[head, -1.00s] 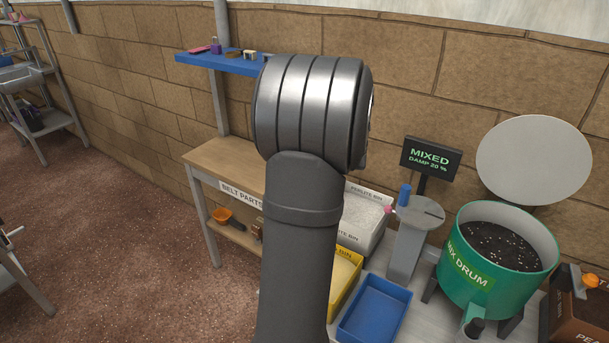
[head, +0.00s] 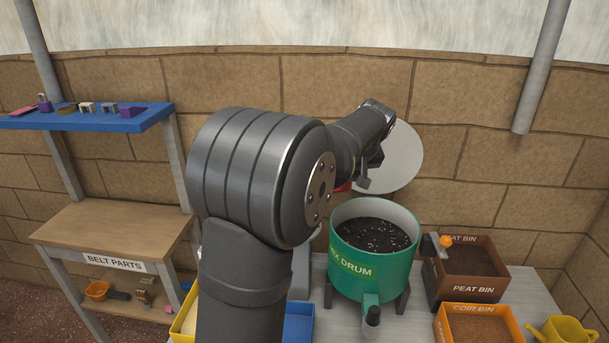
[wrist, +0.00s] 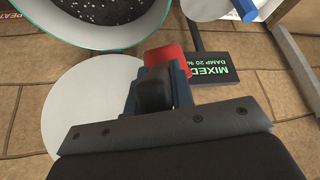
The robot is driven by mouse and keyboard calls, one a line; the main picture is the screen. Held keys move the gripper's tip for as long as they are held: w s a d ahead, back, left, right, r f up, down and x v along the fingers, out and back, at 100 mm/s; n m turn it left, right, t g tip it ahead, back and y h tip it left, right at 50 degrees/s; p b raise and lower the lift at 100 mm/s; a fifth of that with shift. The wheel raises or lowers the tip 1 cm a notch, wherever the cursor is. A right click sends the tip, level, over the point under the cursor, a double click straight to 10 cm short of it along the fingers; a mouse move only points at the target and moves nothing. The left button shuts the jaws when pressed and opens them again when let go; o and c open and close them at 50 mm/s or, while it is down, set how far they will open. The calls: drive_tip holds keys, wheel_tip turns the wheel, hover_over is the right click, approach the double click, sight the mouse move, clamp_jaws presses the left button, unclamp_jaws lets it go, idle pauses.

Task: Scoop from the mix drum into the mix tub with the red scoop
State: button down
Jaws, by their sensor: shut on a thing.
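My gripper (wrist: 157,84) is shut on the red scoop (wrist: 171,62), whose red part shows beyond the fingers in the wrist view. In the head view my gripper (head: 368,180) is beside the white disc, up behind the drum, and only a sliver of the red scoop (head: 343,187) shows. The green mix drum (head: 352,282) is open at the top and holds dark mix with white specks. Its rim also shows at the upper left of the wrist view (wrist: 135,38). A blue tub (head: 300,325), with no label visible, is partly hidden by my arm. The scoop's contents cannot be seen.
A peat bin (head: 474,291) and a coir bin (head: 478,311) stand right of the drum, with a yellow watering can (head: 568,331). The white disc (head: 403,155) stands behind the drum. The MIXED sign (wrist: 210,72) is close to the scoop in the wrist view.

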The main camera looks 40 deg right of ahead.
drive_tip(key=s+d+r+g, duration=0.15)
drive_tip(key=s+d, duration=0.25)
drive_tip(key=s, duration=0.6)
wheel_tip(320, 180, down, 17)
drive_tip(key=w+d+t+h, duration=0.1)
drive_tip(key=w+d+t, duration=0.1)
drive_tip(key=t, duration=0.1)
drive_tip(key=s+a+r+t+h, duration=0.2)
drive_tip(key=s+r+t, duration=0.1)
drive_tip(key=r, duration=0.5)
drive_tip(key=shift+s+r+m+t+h, duration=0.25)
drive_tip(key=shift+m+t+h, duration=0.15)
drive_tip(key=shift+t, duration=0.25)
idle(1.8)
drive_tip(key=shift+a, duration=0.15)
idle(0.7)
